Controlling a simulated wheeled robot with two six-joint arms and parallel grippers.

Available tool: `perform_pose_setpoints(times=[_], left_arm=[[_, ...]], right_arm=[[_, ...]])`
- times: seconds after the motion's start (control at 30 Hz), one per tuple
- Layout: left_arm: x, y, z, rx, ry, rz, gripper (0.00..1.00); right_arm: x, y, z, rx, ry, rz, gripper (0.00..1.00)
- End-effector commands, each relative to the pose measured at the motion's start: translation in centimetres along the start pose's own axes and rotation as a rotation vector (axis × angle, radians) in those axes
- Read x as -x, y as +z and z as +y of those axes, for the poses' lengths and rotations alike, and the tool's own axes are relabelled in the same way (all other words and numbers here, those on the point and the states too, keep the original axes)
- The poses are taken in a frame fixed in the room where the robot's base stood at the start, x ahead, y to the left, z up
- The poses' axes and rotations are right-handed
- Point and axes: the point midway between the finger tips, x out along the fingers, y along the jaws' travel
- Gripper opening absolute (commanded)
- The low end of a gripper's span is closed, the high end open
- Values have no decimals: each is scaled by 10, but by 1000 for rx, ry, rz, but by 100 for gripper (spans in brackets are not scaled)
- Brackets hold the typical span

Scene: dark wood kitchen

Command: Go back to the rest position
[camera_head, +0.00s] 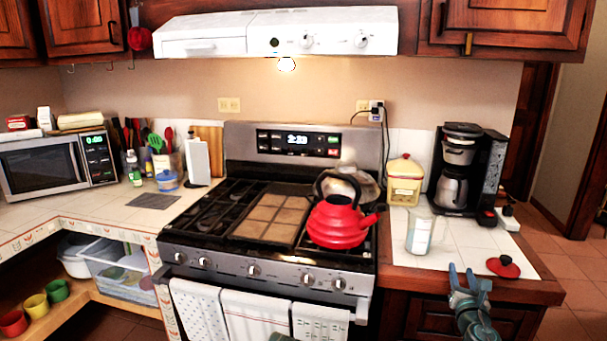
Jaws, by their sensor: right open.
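My right gripper (470,274) rises from the bottom right, in front of the counter's front edge. Its two blue-grey fingers are apart, with nothing between them. Its arm shows below it. My left gripper cannot be made out; only a small dark piece, perhaps of my own body, shows at the bottom edge near the towels.
A red kettle (338,222) stands on the stove (180,240). The right counter holds a glass jug (420,232), a red lid (503,266) close to my right gripper, a yellow canister (404,182) and a coffee maker (462,165). Towels (255,315) hang on the oven front.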

Motion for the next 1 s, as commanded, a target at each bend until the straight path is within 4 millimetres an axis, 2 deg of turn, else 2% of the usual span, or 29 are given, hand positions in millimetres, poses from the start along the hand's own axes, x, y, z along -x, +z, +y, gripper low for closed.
perform_pose_setpoints(times=[0.17, 0.37, 0.47, 0.57, 0.67, 0.7, 0.8, 0.9, 1.0], left_arm=[[0, 0, 0, 0, 0, 0, 74], [0, 0, 0, 0, 0, 0, 74], [0, 0, 0, 0, 0, 0, 74], [0, 0, 0, 0, 0, 0, 74], [0, 0, 0, 0, 0, 0, 74], [0, 0, 0, 0, 0, 0, 74], [0, 0, 0, 0, 0, 0, 74], [0, 0, 0, 0, 0, 0, 74], [0, 0, 0, 0, 0, 0, 74]], right_arm=[[0, -4, 8, -177, -60, -8, 45], [4, -20, 20, -501, -179, -3, 45], [11, -39, 30, -714, -268, 14, 45], [26, -72, 47, -980, -403, 52, 45], [56, -121, 75, -1278, -611, 118, 45], [72, -142, 88, -1384, -709, 147, 45], [118, -187, 120, -1575, -957, 211, 45], [165, -220, 150, -1677, -1190, 258, 45], [207, -241, 173, -1716, -1386, 285, 45]])
